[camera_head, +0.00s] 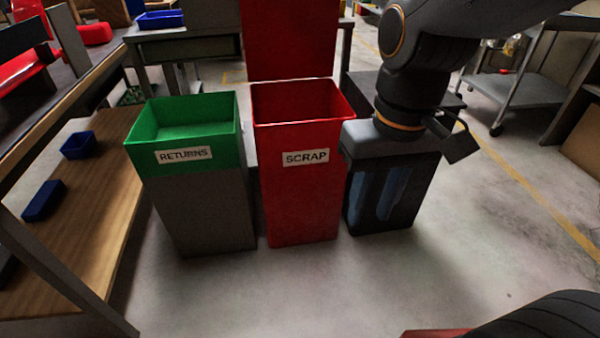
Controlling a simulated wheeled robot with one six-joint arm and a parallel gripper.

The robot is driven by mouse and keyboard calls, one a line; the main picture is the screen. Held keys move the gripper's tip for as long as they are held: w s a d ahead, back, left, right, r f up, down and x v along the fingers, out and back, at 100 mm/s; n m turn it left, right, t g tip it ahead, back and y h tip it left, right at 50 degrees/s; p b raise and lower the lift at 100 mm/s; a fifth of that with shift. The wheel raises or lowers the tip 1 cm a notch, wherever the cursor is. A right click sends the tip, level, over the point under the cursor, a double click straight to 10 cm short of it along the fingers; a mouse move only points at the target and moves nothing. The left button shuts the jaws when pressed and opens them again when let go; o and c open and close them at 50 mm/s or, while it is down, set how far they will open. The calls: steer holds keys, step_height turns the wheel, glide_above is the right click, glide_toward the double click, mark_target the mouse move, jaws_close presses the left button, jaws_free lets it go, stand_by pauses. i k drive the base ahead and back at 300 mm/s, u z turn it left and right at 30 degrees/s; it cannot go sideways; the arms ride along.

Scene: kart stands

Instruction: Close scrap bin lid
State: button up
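The red scrap bin (298,205) stands upright on the floor in the middle of the head view, with a white SCRAP label on its front. Its red lid (291,40) stands up at the back, so the bin's top is open. The lid's upper part is cut off by the picture edge. My gripper (370,215) points down just right of the scrap bin, in front of a dark box. Its two bluish fingers appear apart with nothing between them. It is apart from the lid.
A green and grey returns bin (210,205) stands open to the left. The dark box (425,195) stands right of the scrap bin. A wooden-shelved bench (95,215) with blue trays lines the left. A grey cart (530,90) stands at back right.

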mark_target(283, 39)
steer(key=u, duration=0.5)
steer(key=i, duration=1)
steer(key=z, duration=0.65)
